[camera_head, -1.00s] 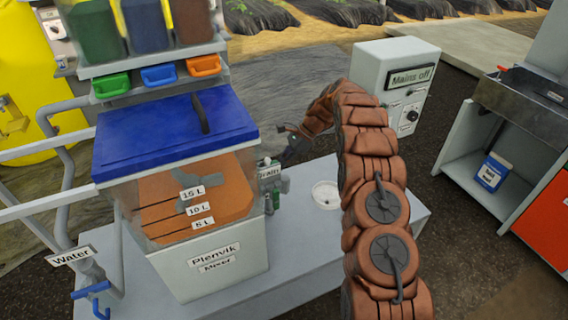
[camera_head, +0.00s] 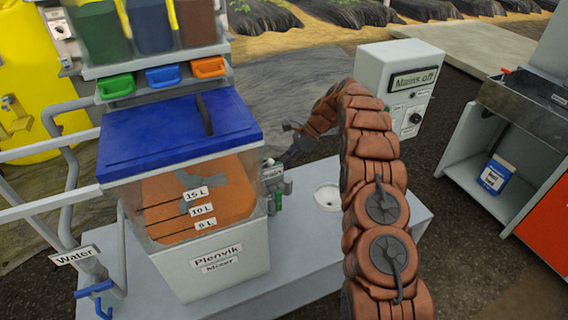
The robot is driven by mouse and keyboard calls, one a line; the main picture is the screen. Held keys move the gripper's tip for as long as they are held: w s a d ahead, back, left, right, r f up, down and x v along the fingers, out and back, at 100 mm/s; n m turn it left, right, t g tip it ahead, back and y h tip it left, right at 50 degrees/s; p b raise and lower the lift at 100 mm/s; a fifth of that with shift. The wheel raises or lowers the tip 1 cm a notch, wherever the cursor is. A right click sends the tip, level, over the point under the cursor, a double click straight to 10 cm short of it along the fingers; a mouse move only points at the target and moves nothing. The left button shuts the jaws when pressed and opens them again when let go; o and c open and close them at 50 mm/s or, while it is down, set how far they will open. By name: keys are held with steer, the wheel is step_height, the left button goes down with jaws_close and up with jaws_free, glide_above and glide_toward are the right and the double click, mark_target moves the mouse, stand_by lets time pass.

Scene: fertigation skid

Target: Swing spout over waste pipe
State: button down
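The waste pipe appears as a round white opening (camera_head: 327,197) in the grey bench top, right of the mixer and partly behind my arm. The spout is by the drain fitting (camera_head: 274,182) on the right side of the mixer tank (camera_head: 205,225); it is small, and I cannot tell which way it points. My gripper (camera_head: 283,160) is dark and sits just above the drain fitting, close to the tank's right wall. Whether its fingers are open or shut, or touch the fitting, is too small to tell. The tank holds orange liquid under a blue lid (camera_head: 175,130).
A grey box marked "Mains off" (camera_head: 398,85) stands behind my arm on the right. A blue water lever (camera_head: 95,295) is at lower left. Green, blue and orange handles (camera_head: 163,77) sit above the lid. The bench top (camera_head: 300,255) is clear in front.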

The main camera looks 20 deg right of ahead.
steer(key=d+f+p+v, duration=0.1)
steer(key=p+v, duration=0.6)
steer(key=v, duration=0.5)
steer(key=shift+w+d+f, duration=0.2)
steer(key=shift+d+f, duration=0.05)
steer(key=shift+d, duration=0.15)
